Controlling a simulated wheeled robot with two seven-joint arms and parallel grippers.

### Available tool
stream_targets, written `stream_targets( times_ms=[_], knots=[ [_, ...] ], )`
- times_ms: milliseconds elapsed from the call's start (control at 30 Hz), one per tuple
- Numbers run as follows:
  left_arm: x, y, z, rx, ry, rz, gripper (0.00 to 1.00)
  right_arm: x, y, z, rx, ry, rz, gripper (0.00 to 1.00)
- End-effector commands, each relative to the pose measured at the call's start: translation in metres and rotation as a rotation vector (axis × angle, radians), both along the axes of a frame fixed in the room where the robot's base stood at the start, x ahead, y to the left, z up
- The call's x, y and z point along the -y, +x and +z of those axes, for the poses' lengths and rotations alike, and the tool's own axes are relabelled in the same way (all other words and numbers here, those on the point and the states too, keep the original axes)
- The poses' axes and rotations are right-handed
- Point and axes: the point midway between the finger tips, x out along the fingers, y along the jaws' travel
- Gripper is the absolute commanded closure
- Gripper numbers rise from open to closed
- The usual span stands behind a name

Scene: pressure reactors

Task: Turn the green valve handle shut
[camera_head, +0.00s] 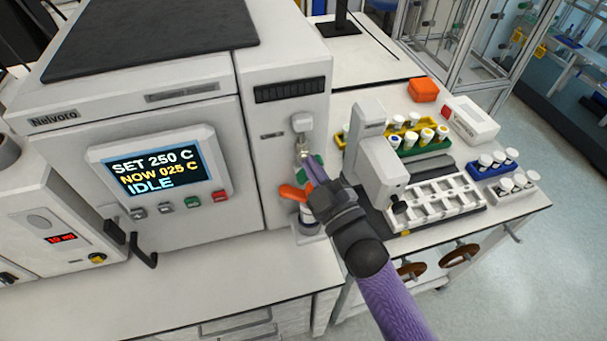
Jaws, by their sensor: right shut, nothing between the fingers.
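The green valve handle (316,162) is in the middle of the head view, on the front of the white machine's narrow right section. It is partly hidden behind my right gripper (309,165). My right gripper comes in from the lower right, shut and empty, with its fingertips at the green handle. I cannot tell whether they touch it. An orange handle (291,193) sits just below, beside the fingers. A metal fitting (302,125) is above the green handle. My left gripper is not in view.
The machine's screen (158,170) reads SET 250 C, NOW 025 C, IDLE. A white instrument (376,160) stands close to the right of my gripper, with a white rack (440,203) and capped vials beyond. The counter front (200,292) is clear.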

Motion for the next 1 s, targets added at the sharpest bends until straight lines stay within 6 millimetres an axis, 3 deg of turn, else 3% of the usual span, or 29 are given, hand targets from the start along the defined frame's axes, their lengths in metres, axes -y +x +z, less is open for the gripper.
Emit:
stream_targets(
  times_ms=[700,1000],
  knots=[
    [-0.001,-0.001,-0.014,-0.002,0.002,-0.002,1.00,0.012,0.004,-0.006,-0.192,0.585,-0.001,1.00],
    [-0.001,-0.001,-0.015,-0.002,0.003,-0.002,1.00,0.015,0.005,-0.008,-0.203,0.618,-0.001,1.00]
  ],
)
